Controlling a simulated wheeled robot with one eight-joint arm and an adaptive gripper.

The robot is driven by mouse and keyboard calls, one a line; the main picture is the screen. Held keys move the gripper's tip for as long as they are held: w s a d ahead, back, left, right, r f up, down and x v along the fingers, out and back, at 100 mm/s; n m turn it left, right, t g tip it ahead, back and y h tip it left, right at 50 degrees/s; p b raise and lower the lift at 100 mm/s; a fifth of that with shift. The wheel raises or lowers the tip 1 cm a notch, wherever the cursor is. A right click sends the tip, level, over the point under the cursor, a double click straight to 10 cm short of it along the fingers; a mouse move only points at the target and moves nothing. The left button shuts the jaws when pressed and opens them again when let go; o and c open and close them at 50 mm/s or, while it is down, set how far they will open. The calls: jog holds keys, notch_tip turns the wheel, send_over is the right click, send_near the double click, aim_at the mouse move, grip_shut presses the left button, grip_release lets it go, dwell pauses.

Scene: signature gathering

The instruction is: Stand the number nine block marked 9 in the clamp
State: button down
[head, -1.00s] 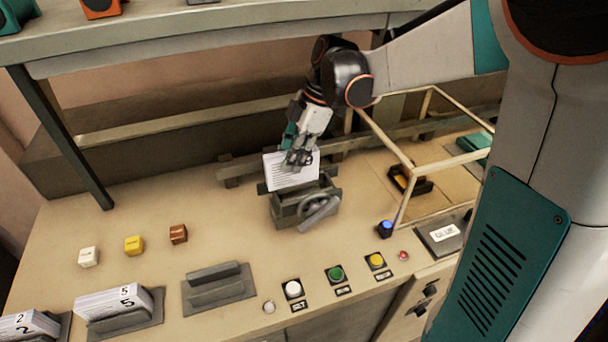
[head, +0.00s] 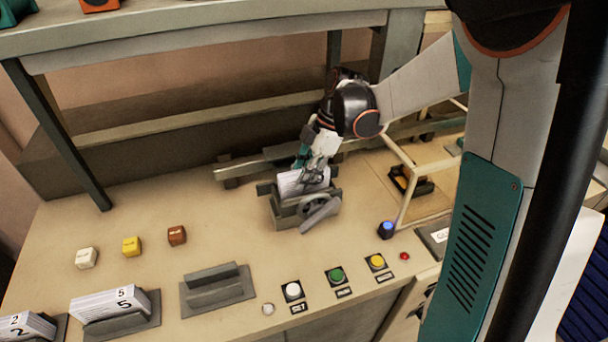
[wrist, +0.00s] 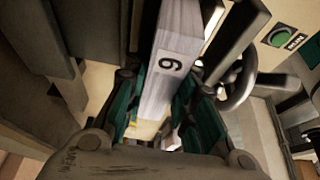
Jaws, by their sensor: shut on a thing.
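The number nine block (head: 290,184), a white block with lined, page-like sides, stands in the grey-green clamp (head: 287,222) on the bench. Its lower part is hidden by the clamp's front jaw. My gripper (head: 317,178) is shut on the block's upper part from above. In the wrist view the block (wrist: 178,28) runs between the green fingers of my gripper (wrist: 160,95), its black digit turned sideways. The clamp's wheel and handle (wrist: 240,85) show to the right there. I cannot tell whether the block touches the clamp's floor.
A block marked 5 (head: 105,303) and one marked 2 (head: 22,326) stand in holders at the front left, beside an empty holder (head: 217,291). White (head: 293,290), green (head: 335,275) and yellow (head: 376,261) buttons line the front. A pale frame (head: 408,195) rises at right.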

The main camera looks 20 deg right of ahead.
jog(key=shift+f, duration=0.1)
jog(key=c, duration=1.3)
grip_release()
jog(key=p+v, duration=0.1)
jog(key=v, duration=0.6)
jog(key=shift+d+r, duration=0.15)
jog(key=shift+r, duration=0.2)
jog(key=shift+s, duration=0.1)
